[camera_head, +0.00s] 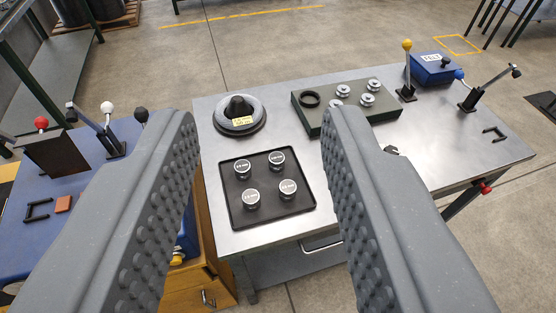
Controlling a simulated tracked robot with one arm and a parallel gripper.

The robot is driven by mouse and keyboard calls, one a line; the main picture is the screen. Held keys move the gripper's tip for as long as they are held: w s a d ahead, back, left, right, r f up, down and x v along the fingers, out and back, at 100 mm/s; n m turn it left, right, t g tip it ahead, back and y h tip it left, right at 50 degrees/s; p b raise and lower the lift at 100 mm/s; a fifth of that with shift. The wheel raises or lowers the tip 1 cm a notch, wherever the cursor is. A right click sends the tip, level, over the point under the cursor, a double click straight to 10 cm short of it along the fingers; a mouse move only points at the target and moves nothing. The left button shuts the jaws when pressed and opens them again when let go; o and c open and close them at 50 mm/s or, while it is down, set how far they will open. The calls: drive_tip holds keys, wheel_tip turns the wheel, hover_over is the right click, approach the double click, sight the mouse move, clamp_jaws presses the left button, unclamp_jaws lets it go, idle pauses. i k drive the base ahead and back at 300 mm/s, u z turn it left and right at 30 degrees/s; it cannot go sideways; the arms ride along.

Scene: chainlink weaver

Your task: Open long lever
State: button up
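My gripper (260,118) is open, with its two grey studded fingers wide apart and nothing held between them. Several levers show, and I cannot tell which is the long lever. On the grey table at right, a thin upright lever with a yellow knob (407,66) stands on a black foot. Further right, a slanted lever with a black end (494,83) rises from a black base, with a blue knob beside it. On the blue table at left are a slanted metal lever (88,118) and a white-knobbed upright one (107,121). My gripper touches none of them.
The grey table (216,212) holds a black tray (273,215) of round weights, a dark disc with a cone (240,115), a green block (378,129) with metal pieces and a blue box (432,68). A red knob (41,122) shows at left. Open floor lies behind.

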sight(408, 44)
drive_tip(key=k, duration=0.55)
drive_tip(key=z, duration=0.9)
drive_tip(key=i, duration=1.65)
drive_tip(key=u, duration=0.4)
